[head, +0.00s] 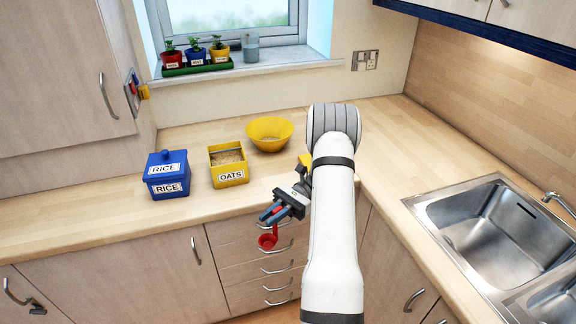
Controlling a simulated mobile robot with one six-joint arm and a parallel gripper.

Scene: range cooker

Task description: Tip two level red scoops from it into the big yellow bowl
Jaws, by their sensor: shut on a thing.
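My gripper (272,213) is shut on the red scoop (267,240), whose bowl hangs below the fingers in front of the drawer fronts, just off the counter's front edge. Whether the scoop holds anything is too small to tell. The open yellow OATS box (230,178) stands on the counter to the upper left of my gripper, with pale oats (227,157) inside. The big yellow bowl (270,130) sits behind and to the right of the box. A small pale patch shows in its bottom.
A lidded blue RICE box (166,178) stands left of the oats box. A yellow thing (304,160) is partly hidden behind my arm. A sink (470,225) is at the right. Potted plants stand on the windowsill (260,65).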

